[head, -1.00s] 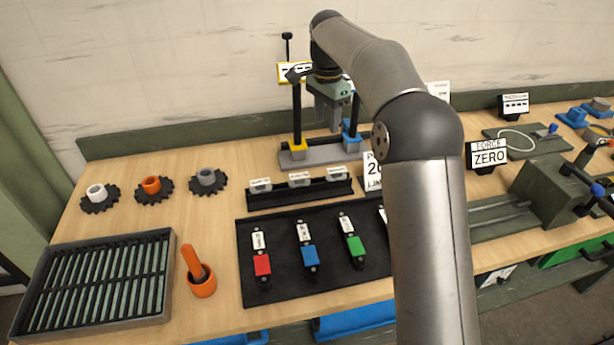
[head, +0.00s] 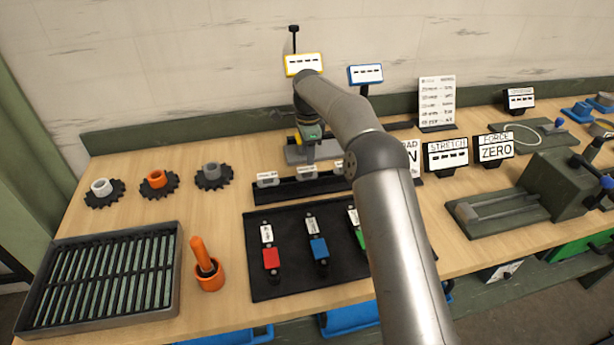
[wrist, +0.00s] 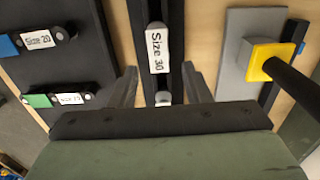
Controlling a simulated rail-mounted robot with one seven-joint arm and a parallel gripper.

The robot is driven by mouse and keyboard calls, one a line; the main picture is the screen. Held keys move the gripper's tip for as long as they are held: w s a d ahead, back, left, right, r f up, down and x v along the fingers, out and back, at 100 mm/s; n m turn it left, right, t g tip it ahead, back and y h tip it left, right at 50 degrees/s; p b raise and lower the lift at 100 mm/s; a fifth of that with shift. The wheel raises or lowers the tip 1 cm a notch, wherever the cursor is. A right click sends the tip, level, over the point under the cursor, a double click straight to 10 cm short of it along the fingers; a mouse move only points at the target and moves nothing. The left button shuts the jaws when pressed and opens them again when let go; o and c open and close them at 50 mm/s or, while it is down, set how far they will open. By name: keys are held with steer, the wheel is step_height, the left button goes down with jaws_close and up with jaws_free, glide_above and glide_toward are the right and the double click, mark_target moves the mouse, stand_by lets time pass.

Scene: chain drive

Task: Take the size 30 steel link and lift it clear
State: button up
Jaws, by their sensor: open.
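The size 30 steel link (wrist: 157,48) shows in the wrist view, with its white label up, in the black rack (wrist: 177,20). It lies just beyond the fingertips, not between them. My gripper (wrist: 162,84) is open, one finger on each side of the rack. A second white label (wrist: 163,98) shows between the fingers, partly hidden by the gripper body. In the head view my gripper (head: 309,150) is over the rack (head: 285,190), which holds several grey links (head: 268,179); their labels are too small to read there.
A black mat (head: 262,288) with red, blue and green links lies in front of the rack. A grey base with a yellow block (wrist: 268,62) and black post stands close behind. Sprockets (head: 156,182) and a slatted tray (head: 100,285) are at left.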

mark_target(307, 170)
steer(key=shift+s+a+f+p, duration=0.1)
steer(key=shift+f+p, duration=0.35)
steer(key=shift+f, duration=1.15)
steer(key=shift+s+a+f+p, duration=0.1)
steer(key=shift+f+p, duration=0.3)
steer(key=shift+f, duration=1.15)
jaws_close()
